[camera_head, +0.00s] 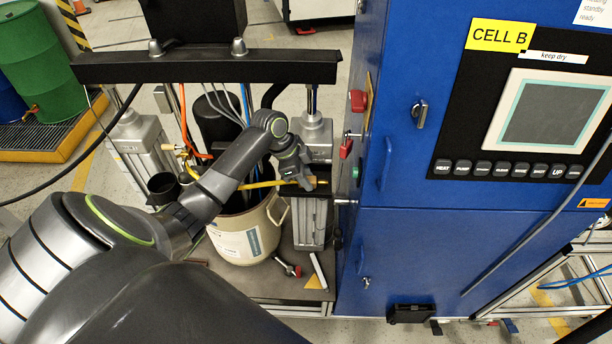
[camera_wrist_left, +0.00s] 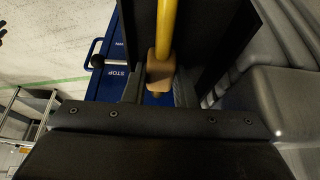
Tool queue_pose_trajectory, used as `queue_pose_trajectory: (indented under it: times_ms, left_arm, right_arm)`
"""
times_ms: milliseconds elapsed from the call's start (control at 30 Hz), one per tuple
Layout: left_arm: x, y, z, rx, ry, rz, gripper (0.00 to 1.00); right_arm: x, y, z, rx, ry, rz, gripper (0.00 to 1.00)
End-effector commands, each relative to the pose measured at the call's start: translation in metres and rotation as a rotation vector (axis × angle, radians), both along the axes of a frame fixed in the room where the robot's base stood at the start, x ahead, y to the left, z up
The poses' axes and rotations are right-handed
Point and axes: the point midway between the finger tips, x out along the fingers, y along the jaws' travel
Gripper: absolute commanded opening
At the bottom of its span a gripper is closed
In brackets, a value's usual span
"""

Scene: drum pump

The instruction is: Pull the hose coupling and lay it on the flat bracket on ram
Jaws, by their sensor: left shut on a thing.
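My left gripper (camera_head: 306,182) reaches in from the left beside the blue cabinet. It is shut on the hose coupling, a tan, brass-like block (camera_wrist_left: 160,72) between the jaws in the left wrist view. The yellow hose (camera_wrist_left: 166,30) runs away from the coupling; in the head view the hose (camera_head: 258,185) passes left over the drum. A dark flat surface, possibly the ram bracket (camera_wrist_left: 212,40), lies close behind the hose; I cannot tell whether the coupling touches it. My right gripper is not in view.
The blue cabinet (camera_head: 440,255) stands close on the right, with a red knob (camera_head: 358,100) on its side. A cream drum (camera_head: 246,240) stands below the arm. A black crossbeam (camera_head: 210,68) spans above.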

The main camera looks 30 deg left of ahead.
Motion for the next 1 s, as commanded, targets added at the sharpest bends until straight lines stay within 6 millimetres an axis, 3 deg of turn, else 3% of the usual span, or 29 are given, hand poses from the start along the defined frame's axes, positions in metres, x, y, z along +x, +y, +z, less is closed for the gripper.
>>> queue_pose_trajectory:
  times_ms: [767, 800, 933, 1000]
  left_arm:
    - [-0.0025, 0.0034, -0.0005, 0.0, 0.001, 0.0, 0.0]
    - [-0.0024, 0.0033, -0.0005, 0.0, 0.001, 0.0, 0.3]
    - [-0.0024, 0.0033, -0.0003, 0.0, 0.001, 0.0, 0.47]
    - [-0.0026, 0.0031, -0.0004, -0.001, 0.002, -0.001, 0.5]
  right_arm:
    - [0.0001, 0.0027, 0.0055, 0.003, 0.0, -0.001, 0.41]
    - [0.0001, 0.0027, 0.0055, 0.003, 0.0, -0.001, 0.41]
    - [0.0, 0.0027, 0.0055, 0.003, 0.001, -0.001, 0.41]
    - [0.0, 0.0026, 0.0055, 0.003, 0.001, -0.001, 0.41]
